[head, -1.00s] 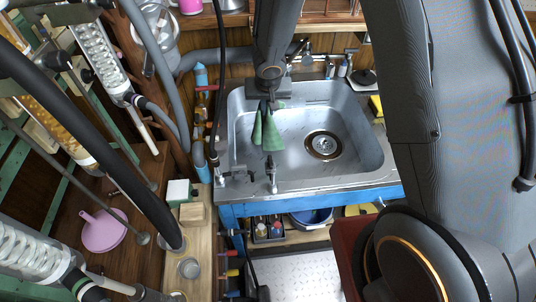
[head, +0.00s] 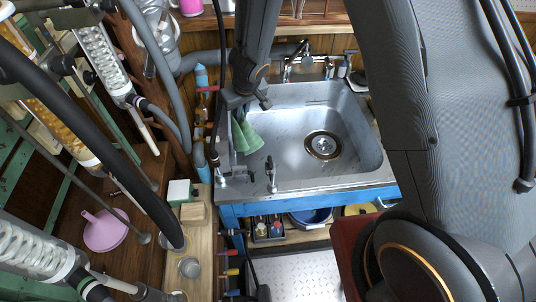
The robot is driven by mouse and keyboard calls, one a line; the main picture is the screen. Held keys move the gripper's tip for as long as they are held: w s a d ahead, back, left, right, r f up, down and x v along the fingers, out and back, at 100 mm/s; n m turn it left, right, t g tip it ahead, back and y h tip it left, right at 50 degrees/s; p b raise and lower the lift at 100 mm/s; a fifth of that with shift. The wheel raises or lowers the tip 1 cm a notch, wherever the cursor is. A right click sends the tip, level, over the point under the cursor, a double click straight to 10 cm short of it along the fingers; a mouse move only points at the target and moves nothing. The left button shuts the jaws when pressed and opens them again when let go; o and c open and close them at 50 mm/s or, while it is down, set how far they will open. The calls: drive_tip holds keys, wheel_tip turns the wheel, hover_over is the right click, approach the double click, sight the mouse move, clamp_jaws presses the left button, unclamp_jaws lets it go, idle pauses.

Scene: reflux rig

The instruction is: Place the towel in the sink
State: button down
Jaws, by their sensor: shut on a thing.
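The green towel (head: 247,138) hangs down at the left side of the steel sink (head: 290,105). My gripper (head: 241,110) is just above the towel and shut on its upper end. The towel hangs over the left part of the basin, close to the left wall; I cannot tell whether it touches the metal. The basin floor and the round drain (head: 322,146) to the right are bare. The exact grip is small and partly hidden.
A faucet (head: 303,62) and bottles stand behind the sink. A small tap (head: 271,172) rises at its front rim. Hoses and glassware crowd the left. A pink funnel (head: 106,230) lies on the wooden bench. The basin's middle and right are free.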

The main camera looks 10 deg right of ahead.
drive_tip(key=a+n+y, duration=0.1)
drive_tip(key=a+n, duration=0.3)
drive_tip(key=a, duration=0.2)
drive_tip(key=shift+g, duration=0.4)
drive_tip(key=w+d+f+b, duration=0.1)
drive_tip(key=d+f+b, duration=0.6)
drive_tip(key=d, duration=0.2)
drive_tip(key=w+d+f+b, duration=0.2)
drive_tip(key=d+f+b, duration=0.5)
drive_tip(key=d, duration=0.2)
drive_tip(key=w+d+f+b, duration=0.1)
drive_tip(key=d+f+b, duration=0.7)
drive_tip(key=d, duration=0.1)
drive_tip(key=shift+w+d, duration=0.15)
drive_tip(key=shift+w, duration=0.05)
drive_tip(key=c, duration=1.6)
unclamp_jaws()
drive_tip(key=shift+o, duration=0.2)
drive_tip(key=shift+r, duration=0.1)
